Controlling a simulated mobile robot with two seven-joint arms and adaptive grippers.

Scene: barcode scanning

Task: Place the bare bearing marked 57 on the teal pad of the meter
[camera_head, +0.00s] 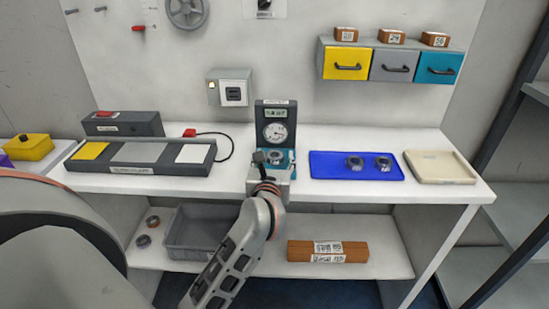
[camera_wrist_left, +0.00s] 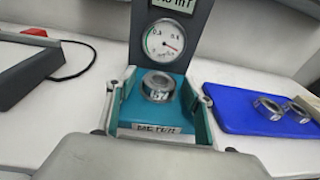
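The bearing (camera_wrist_left: 158,87), a metal ring with 57 legible on its front, sits on the teal pad (camera_wrist_left: 184,90) of the meter; it also shows in the head view (camera_head: 275,157). The meter (camera_wrist_left: 170,38) has a dark upright panel with a round dial and a small display; it stands at the table's middle in the head view (camera_head: 275,118). My left gripper (camera_wrist_left: 158,104) is open, its fingers apart on either side of the bearing with gaps to it. In the head view the left gripper (camera_head: 270,172) is just in front of the meter. My right gripper is not in view.
A blue tray (camera_head: 330,170) with two more bearings lies right of the meter, beside a beige tray (camera_head: 440,167). A dark tray with yellow, grey and white areas (camera_head: 140,168) is at left. A shelf below holds a grey bin (camera_head: 200,232) and brown blocks (camera_head: 328,251).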

